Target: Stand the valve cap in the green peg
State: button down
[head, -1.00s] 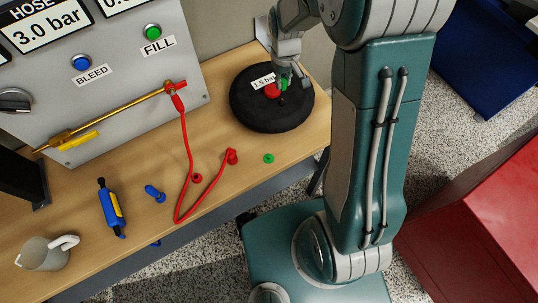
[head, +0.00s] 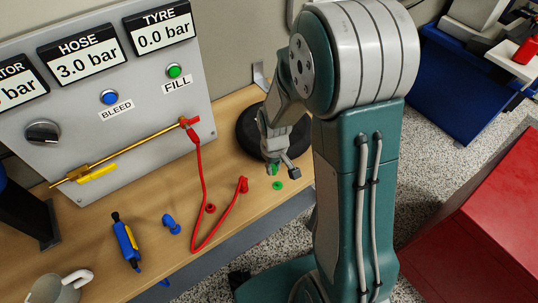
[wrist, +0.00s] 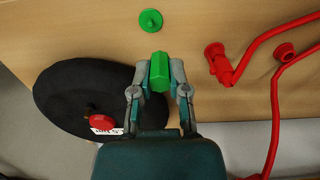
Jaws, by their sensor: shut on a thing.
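The green valve cap (wrist: 159,71) is held between the two fingertips of my gripper (wrist: 160,77) in the wrist view. In the head view my gripper (head: 277,168) hangs in front of the tyre's right side, and a bit of the green cap (head: 274,169) shows at its fingers. The green peg (wrist: 150,21) is a small round disc with a short post on the wooden table. It lies just beyond the cap in the wrist view, apart from it. In the head view the peg (head: 277,186) sits just below my gripper.
A red hose (head: 204,200) and a red peg (head: 210,208) lie nearby on the table (head: 185,255). A blue-yellow tool (head: 126,240) and mug (head: 50,290) are farther left.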

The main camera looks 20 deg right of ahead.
aim_at(279, 184)
jog(key=shift+s+d+f, duration=0.1)
jog(key=shift+s+d, duration=0.15)
jog(key=shift+f, duration=1.25)
jog(key=shift+d+f, duration=0.9)
jog(key=shift+f, duration=0.3)
jog(key=shift+a, duration=0.7)
jog(key=shift+d, duration=0.65)
jog(key=shift+a, duration=0.45)
